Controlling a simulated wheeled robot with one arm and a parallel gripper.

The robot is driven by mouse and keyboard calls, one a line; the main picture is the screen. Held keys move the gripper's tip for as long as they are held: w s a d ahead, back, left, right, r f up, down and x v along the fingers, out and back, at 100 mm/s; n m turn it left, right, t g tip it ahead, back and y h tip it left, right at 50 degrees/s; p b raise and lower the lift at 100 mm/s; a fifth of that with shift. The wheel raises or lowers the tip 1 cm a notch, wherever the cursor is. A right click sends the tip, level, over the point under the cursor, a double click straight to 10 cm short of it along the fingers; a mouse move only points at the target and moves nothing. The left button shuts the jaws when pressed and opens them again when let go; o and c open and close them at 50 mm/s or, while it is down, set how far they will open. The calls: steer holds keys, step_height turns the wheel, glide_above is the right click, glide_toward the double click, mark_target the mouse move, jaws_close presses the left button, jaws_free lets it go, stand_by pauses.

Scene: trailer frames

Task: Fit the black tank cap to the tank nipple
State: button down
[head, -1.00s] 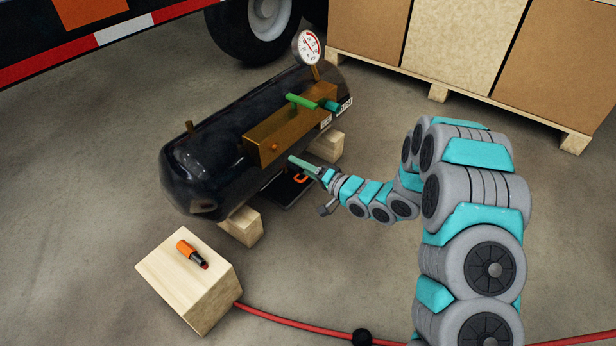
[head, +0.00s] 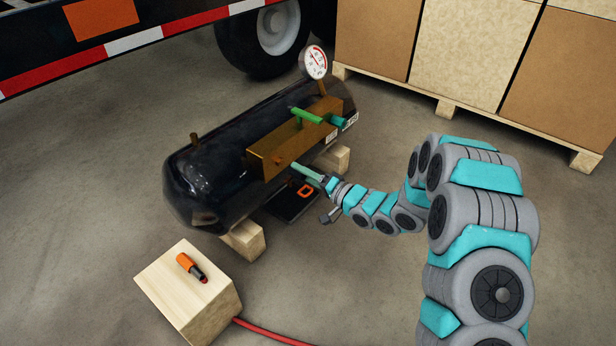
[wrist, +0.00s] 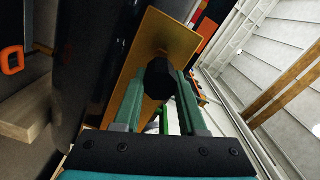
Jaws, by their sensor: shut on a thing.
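The black tank (head: 215,160) lies on wooden blocks, with a brass block (head: 265,152) along its near side. A small orange-brown nipple (head: 278,159) stands out from the block's front face. My gripper (wrist: 158,85) is shut on the black tank cap (wrist: 158,72), held between its teal fingertips in front of the brass face in the wrist view. In the head view my gripper (head: 300,169) is just right of and below the nipple. The cap is not clear in the head view. The cap hides whatever is behind it in the wrist view, so contact cannot be told.
A dark case with an orange handle (head: 305,190) lies under my gripper. A wooden block (head: 170,285) carries an orange-black tool (head: 191,267). Pallet boxes (head: 455,55) stand behind.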

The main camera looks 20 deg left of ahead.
steer(key=shift+b+x, duration=0.3)
steer(key=shift+x, duration=1.2)
steer(key=shift+p, duration=1.55)
stand_by(0.9)
steer(key=shift+w+a+p, duration=0.2)
steer(key=shift+a+p, duration=0.15)
steer(key=shift+a, duration=0.2)
stand_by(0.5)
steer(key=shift+c, duration=1.9)
jaws_free()
steer(key=v, duration=0.7)
steer(key=shift+d, duration=0.4)
steer(key=shift+s, duration=0.1)
